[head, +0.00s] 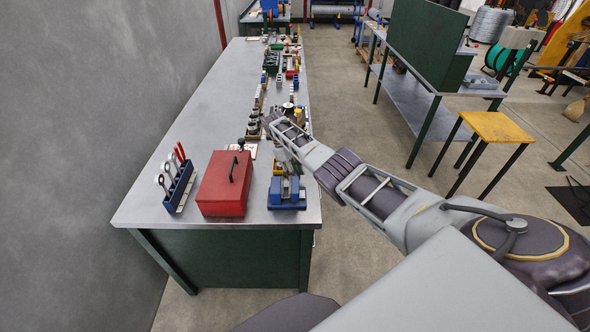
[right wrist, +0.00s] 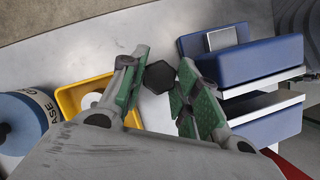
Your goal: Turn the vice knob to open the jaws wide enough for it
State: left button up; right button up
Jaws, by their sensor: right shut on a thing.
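The blue vice (head: 287,194) stands at the near right corner of the workbench. In the right wrist view the vice (right wrist: 262,62) shows as two blue blocks with pale metal jaw plates and a narrow gap between them. The dark hexagonal vice knob (right wrist: 159,77) sits between the green-padded fingertips of my right gripper (right wrist: 163,76), which is shut on it. In the head view my right gripper (head: 286,163) reaches down just behind the vice, and the knob is hidden there. My left gripper is not in view.
A red toolbox (head: 224,184) stands left of the vice, with a blue tool rack (head: 179,188) beyond it. A yellow bin (right wrist: 70,100) and a blue lettered container (right wrist: 28,118) are near the gripper. Several small items line the bench's right side.

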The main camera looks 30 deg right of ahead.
jog(key=shift+r+n+t+h+p, duration=0.1)
jog(key=shift+n+t+h+p, duration=0.2)
jog(key=shift+n+p, duration=0.7)
jog(key=o, duration=0.7)
jog(key=shift+o, duration=0.2)
jog(key=v, duration=1.2)
